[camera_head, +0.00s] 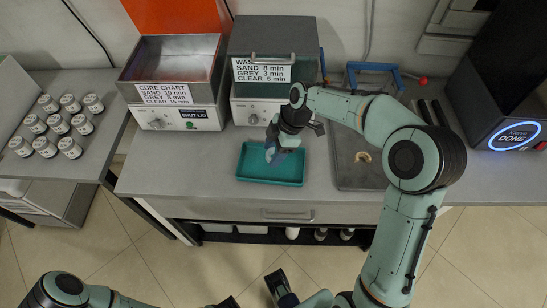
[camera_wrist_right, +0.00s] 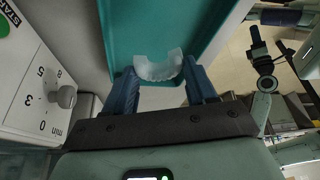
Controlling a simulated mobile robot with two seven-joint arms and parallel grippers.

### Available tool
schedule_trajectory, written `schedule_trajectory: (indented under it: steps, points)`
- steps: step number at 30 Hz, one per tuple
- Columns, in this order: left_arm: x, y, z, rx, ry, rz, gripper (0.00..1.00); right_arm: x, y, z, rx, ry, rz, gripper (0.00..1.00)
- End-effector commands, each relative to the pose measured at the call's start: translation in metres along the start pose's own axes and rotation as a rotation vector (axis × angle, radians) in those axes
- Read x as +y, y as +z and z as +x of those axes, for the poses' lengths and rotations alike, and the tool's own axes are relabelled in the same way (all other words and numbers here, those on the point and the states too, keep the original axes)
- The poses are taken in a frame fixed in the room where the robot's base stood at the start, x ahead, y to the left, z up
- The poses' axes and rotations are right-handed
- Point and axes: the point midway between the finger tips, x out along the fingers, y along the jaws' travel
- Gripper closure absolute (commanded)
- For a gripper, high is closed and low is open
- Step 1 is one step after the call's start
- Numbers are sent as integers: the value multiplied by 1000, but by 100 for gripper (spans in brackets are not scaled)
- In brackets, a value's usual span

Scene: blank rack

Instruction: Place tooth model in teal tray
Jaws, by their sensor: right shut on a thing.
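The teal tray (camera_head: 285,181) lies on the grey bench, and its bare floor and wall fill the top of the right wrist view (camera_wrist_right: 117,40). Whether the model touches the tray floor I cannot tell. In the head view the fingers mostly hide it.
The wash unit (camera_head: 262,72) and cure unit (camera_head: 172,83) stand behind the tray. Several small white jars (camera_head: 57,124) stand on the left bench. A dark machine with a lit ring (camera_head: 513,136) is far right.

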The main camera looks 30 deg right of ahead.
Motion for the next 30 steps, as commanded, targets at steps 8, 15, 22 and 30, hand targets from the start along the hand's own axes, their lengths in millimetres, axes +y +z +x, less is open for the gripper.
schedule_trajectory:
  steps: [8, 15, 22, 30]
  points:
    - [0, -2, 3, 6, 1, 1, 77, 0, 15, 35, -1, -1, 1, 77]
    - [0, -2, 3, 6, 1, 1, 77, 0, 15, 35, -1, 0, 0, 77]
    - [-1, -3, 5, 10, 2, 1, 77, 0, 16, 38, -1, -1, 1, 19]
    - [-1, -3, 4, 9, 2, 1, 77, 0, 16, 38, -1, -1, 1, 19]
